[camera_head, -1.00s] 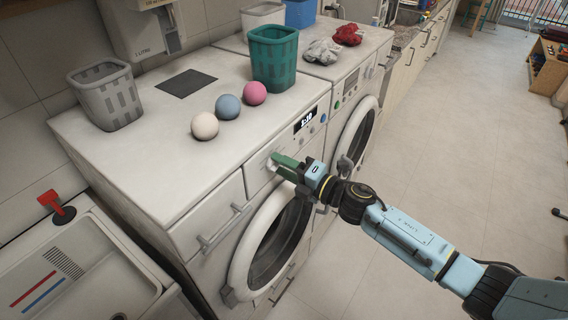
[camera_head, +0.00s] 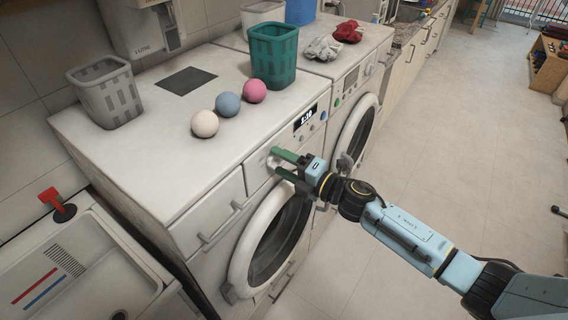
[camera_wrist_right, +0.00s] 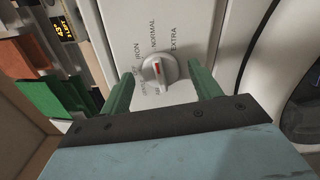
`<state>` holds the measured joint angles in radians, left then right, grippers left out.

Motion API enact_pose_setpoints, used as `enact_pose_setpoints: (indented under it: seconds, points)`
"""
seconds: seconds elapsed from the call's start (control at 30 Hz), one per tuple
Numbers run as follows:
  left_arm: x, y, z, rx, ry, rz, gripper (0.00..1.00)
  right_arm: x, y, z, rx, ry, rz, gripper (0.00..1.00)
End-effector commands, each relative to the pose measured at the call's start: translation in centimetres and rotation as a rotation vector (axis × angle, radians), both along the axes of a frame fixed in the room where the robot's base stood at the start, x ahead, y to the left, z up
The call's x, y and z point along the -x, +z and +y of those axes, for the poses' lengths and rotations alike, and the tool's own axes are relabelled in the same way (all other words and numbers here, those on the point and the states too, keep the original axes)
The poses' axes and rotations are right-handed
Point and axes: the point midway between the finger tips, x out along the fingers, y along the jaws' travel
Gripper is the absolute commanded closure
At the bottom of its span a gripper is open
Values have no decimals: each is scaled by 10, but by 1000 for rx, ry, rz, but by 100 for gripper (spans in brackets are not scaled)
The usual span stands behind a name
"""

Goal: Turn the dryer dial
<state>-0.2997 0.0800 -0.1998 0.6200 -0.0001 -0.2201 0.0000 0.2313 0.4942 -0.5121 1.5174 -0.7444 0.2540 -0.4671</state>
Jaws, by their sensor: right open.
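The dryer dial (camera_wrist_right: 160,72) is a round light knob with a red mark on the white front panel. In the right wrist view, labels such as IRON, NORMAL and EXTRA surround it. My right gripper (camera_wrist_right: 158,90) is open, with one green finger on each side of the dial; I cannot tell whether either finger touches it. In the head view the right gripper (camera_head: 279,162) is at the front panel of the nearer machine, the dryer (camera_head: 130,175), and a bit of the dial (camera_head: 272,162) shows between the fingers. My left gripper is not in view.
The round door (camera_head: 268,250) is below my right gripper, and a drawer handle (camera_head: 222,228) is to its left. A second machine (camera_head: 345,72) stands beyond. Balls (camera_head: 205,124) and baskets (camera_head: 105,92) stand on top. The floor at right (camera_head: 455,150) is clear.

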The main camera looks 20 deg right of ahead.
Motion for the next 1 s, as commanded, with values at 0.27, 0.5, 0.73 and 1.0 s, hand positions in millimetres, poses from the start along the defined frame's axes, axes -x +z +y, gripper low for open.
enact_pose_setpoints:
  seconds: [0.27, 0.5, 0.73, 1.0]
  points:
    - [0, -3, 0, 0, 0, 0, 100, 15, -2, -12, 1, 1, 2, 37]
    - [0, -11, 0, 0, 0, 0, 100, 56, -4, -43, 3, 0, 3, 37]
    - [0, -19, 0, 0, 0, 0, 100, 89, -2, -68, 3, 1, 2, 37]
    - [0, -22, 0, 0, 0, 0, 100, 104, -1, -81, -1, 0, 1, 37]
